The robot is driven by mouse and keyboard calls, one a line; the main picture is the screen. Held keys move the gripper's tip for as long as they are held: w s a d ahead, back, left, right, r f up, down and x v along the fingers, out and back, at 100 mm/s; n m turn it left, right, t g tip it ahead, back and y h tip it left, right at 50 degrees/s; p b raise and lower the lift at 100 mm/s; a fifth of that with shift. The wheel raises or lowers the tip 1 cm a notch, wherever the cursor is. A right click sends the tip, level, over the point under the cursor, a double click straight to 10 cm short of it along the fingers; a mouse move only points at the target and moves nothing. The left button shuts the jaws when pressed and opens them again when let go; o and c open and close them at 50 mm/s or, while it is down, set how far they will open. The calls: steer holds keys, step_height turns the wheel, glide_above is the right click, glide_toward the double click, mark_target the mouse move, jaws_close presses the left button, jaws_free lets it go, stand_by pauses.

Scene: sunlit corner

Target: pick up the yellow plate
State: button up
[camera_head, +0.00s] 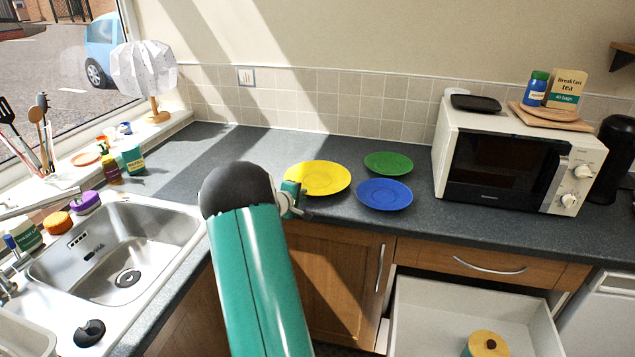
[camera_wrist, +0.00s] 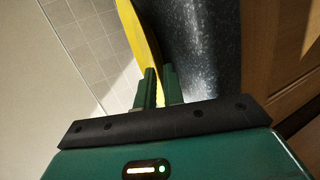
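The yellow plate (camera_head: 319,178) lies on the dark worktop, left of the green plate (camera_head: 388,162) and the blue plate (camera_head: 384,194). My gripper (camera_head: 300,203) is at its near left edge, partly hidden by my arm. In the wrist view my two green fingers (camera_wrist: 161,82) are close together. The rim of the yellow plate (camera_wrist: 140,35) runs down into the narrow gap between them, and the fingers look shut on it. The plate appears to rest flat, with no clear lift visible.
A microwave (camera_head: 507,160) stands at the right of the worktop. The sink (camera_head: 120,250) is at the left. An open drawer (camera_head: 420,305) sticks out below, with a yellow-topped container (camera_head: 486,345) in it. The tiled wall (camera_head: 330,105) runs behind the plates.

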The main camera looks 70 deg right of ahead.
steer(key=shift+x, duration=1.1)
steer(key=shift+c, duration=0.2)
jaws_close()
steer(key=shift+r, duration=0.1)
